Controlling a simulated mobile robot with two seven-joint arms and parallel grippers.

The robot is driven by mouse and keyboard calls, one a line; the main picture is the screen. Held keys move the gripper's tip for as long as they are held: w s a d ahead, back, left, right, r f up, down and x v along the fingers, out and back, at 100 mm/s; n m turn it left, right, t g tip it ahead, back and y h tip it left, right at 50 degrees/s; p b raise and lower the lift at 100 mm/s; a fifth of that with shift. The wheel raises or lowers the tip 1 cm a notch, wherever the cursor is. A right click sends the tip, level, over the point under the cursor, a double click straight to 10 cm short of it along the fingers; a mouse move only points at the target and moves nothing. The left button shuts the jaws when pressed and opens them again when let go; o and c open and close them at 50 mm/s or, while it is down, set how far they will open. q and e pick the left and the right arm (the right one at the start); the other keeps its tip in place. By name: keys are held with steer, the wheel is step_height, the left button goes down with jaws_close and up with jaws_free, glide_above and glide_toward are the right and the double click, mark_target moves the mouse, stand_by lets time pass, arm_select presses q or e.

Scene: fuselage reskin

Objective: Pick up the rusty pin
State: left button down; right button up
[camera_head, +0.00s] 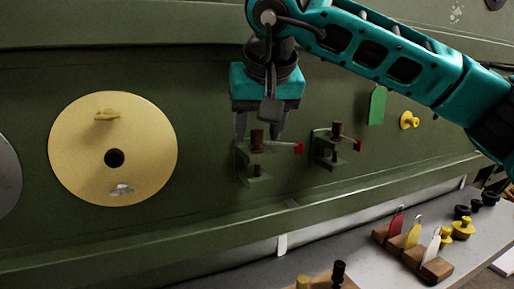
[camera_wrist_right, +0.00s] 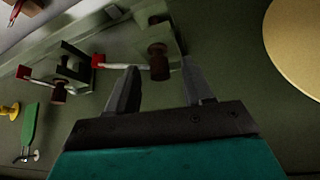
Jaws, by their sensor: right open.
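Two rusty brown pins stand upright in green brackets on the green fuselage wall. One pin (camera_head: 257,141) is in the left bracket (camera_head: 244,160), with a red-tipped lever (camera_head: 298,148) beside it. The other pin (camera_head: 337,128) is in the right bracket (camera_head: 321,148). My right gripper (camera_head: 259,136) points down with its fingers open on either side of the left pin's top. In the right wrist view the left pin (camera_wrist_right: 158,62) shows between the open fingers, and the other pin (camera_wrist_right: 58,92) is off to the left. Contact cannot be told. My left gripper is out of view.
A round tan plate (camera_head: 75,155) with a dark hole is on the wall at left. A green tag (camera_head: 377,105) and a yellow knob (camera_head: 409,120) are at right. A grey bench (camera_head: 350,250) below holds wooden blocks with coloured tags and several knobs.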

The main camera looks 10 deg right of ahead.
mark_target(258, 154)
jaws_close()
stand_by(0.3)
steer(key=shift+r, duration=0.1)
step_height(258, 154, up, 6)
steer(key=shift+r+p, duration=0.2)
steer(key=shift+p, duration=0.15)
steer(key=s+b, duration=0.3)
steer(key=s, duration=1.5)
steer(key=shift+r, duration=0.2)
